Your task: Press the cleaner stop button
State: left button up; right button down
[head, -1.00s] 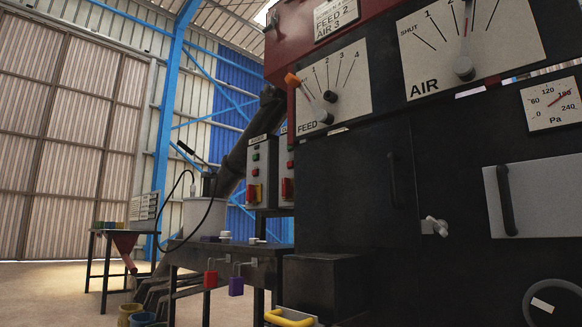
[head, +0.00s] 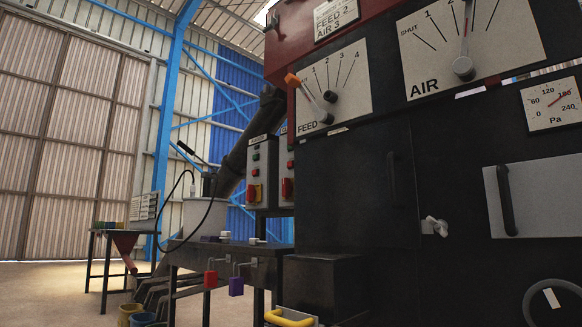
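Two grey control boxes are mounted on a post left of the black machine. The left control box (head: 261,190) has a label at its top too small to read, a green button (head: 256,156), a red button (head: 255,171) and a red-and-yellow switch (head: 254,193). The right control box (head: 287,165) is partly hidden behind the machine's edge and shows a red switch (head: 287,187). I cannot tell from the labels which box is the cleaner's. Neither of my grippers is in view, and nothing touches the boxes.
The black machine (head: 355,185) fills the right side, with a feed dial (head: 350,75), an air dial (head: 495,45) and a pressure gauge (head: 551,103). A dark bench (head: 240,265) with red and purple padlocks stands below the boxes. Open floor (head: 60,290) lies at left.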

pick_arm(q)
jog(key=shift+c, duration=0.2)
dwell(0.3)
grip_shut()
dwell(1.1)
